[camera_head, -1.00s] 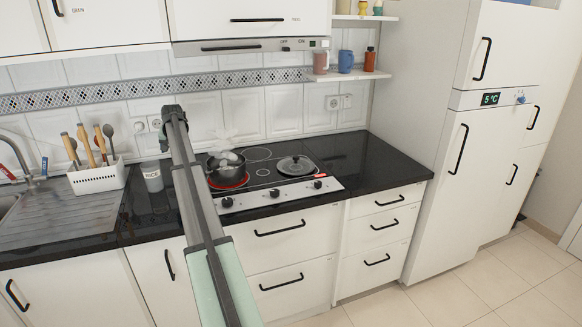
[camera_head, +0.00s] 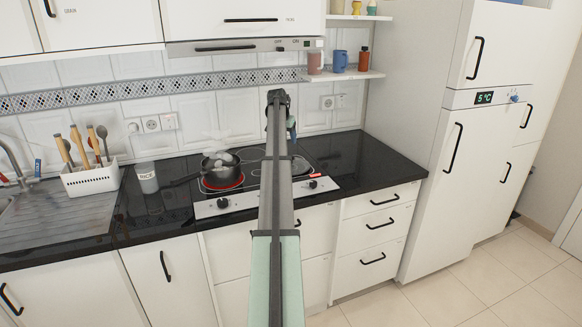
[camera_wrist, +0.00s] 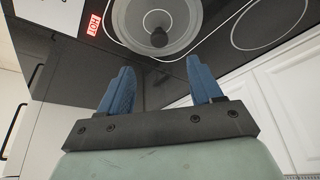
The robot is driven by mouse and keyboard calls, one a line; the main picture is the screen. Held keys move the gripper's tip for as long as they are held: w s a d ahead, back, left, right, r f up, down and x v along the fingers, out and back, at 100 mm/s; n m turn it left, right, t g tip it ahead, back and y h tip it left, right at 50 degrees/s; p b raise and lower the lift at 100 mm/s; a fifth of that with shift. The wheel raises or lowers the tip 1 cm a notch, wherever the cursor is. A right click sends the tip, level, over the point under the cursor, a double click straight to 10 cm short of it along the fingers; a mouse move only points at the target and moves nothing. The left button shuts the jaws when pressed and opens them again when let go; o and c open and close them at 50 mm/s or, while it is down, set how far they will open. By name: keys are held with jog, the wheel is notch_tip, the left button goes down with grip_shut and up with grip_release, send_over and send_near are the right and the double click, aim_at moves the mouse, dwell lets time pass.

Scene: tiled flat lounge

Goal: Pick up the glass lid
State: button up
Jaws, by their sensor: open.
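The knob appears beyond the gap between the fingertips, not touched.
A dark pot (camera_head: 218,172) steams on a glowing red burner left of my arm. A red HOT label (camera_wrist: 94,25) marks the stove. The rice container (camera_head: 147,180) and utensil basket (camera_head: 92,180) stand farther left. The black counter (camera_head: 365,160) at right is clear.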

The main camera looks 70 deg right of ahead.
jog(key=x, duration=0.8)
jog(key=shift+d+f, duration=0.1)
jog(key=shift+x, duration=2.55)
jog(key=shift+d, duration=0.15)
jog(key=shift+c, duration=0.2)
grip_shut()
